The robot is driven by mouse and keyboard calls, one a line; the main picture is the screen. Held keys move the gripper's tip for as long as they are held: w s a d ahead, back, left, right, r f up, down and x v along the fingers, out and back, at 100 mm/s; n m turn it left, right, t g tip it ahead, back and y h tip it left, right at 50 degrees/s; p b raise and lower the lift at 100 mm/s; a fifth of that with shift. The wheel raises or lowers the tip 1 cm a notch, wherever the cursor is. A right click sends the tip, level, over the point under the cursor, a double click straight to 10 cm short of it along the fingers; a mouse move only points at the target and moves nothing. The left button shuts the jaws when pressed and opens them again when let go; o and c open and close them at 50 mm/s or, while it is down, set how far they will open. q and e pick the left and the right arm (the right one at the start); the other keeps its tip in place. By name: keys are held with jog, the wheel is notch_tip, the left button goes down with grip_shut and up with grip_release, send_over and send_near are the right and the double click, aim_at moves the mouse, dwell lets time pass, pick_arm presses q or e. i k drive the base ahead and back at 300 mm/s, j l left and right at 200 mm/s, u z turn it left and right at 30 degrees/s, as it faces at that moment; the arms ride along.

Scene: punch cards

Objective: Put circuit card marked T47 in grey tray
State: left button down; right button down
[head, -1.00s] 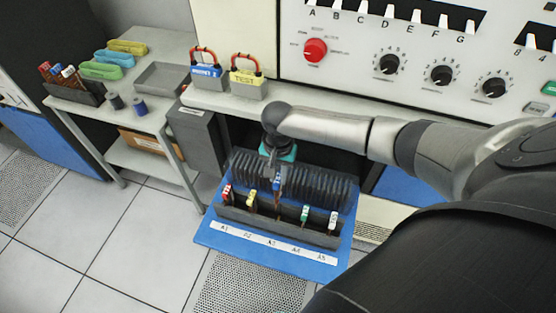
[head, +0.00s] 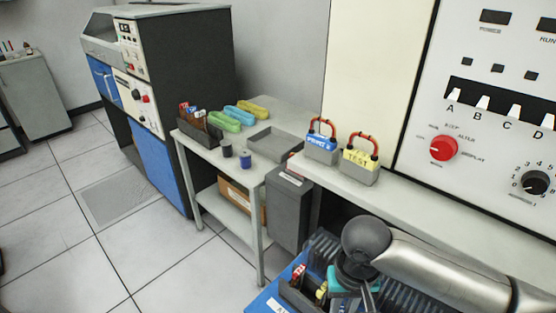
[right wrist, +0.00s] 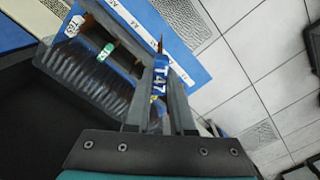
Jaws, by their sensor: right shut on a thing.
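The circuit card marked T47 (right wrist: 159,78), with a blue label, is between the fingers of my right gripper (right wrist: 160,88), which is shut on it. It is over the middle of the card rack (right wrist: 88,84) by the blue drawer; I cannot tell whether its lower end is clear of the slot. In the head view the right gripper (head: 362,298) is at the bottom edge and the card is out of sight. The grey tray (head: 276,144) lies empty on the side table, up and left of the gripper. My left gripper is not in view.
The side table (head: 262,112) also holds a box of cards (head: 196,124), coloured holders (head: 238,114) and two small spools (head: 246,158). Two padlock-like blocks (head: 360,165) stand on the ledge near the tray. Red-labelled (head: 298,272) and yellow-labelled (head: 321,292) cards stand in the rack.

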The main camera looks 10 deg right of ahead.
aim_at(271, 149)
jog(key=i+j+z, duration=0.15)
jog(key=i+j, duration=0.4)
jog(key=i+j+z, duration=0.2)
jog(key=i+j, duration=0.35)
jog(key=i+j+z, duration=0.15)
jog(key=i+j, duration=0.35)
jog(key=j, duration=0.2)
